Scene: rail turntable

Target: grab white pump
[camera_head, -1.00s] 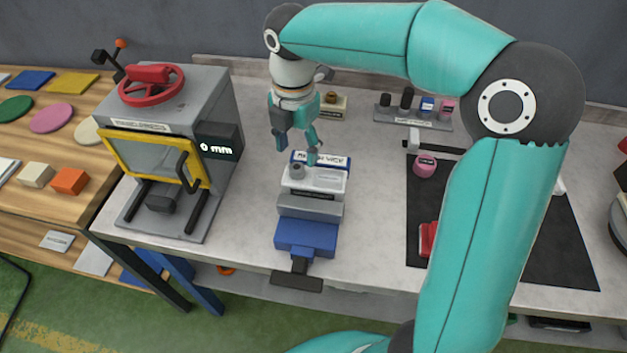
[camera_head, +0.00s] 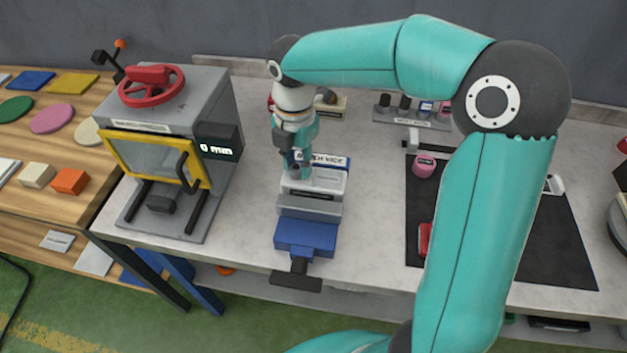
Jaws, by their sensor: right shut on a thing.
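The white block (camera_head: 328,182), which looks like the white pump, sits between the jaws of the blue and grey bench vice (camera_head: 305,236) in the middle of the bench. A small grey round part stands on the block's left top. My right gripper (camera_head: 299,169) points down from above and is shut at that grey part, which the fingers now mostly hide. My left gripper is not in view.
A grey press (camera_head: 180,110) with a yellow-framed door stands left of the vice. A black mat (camera_head: 560,245) with a pink round piece (camera_head: 424,166) lies to the right. A small rack (camera_head: 412,117) stands at the back.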

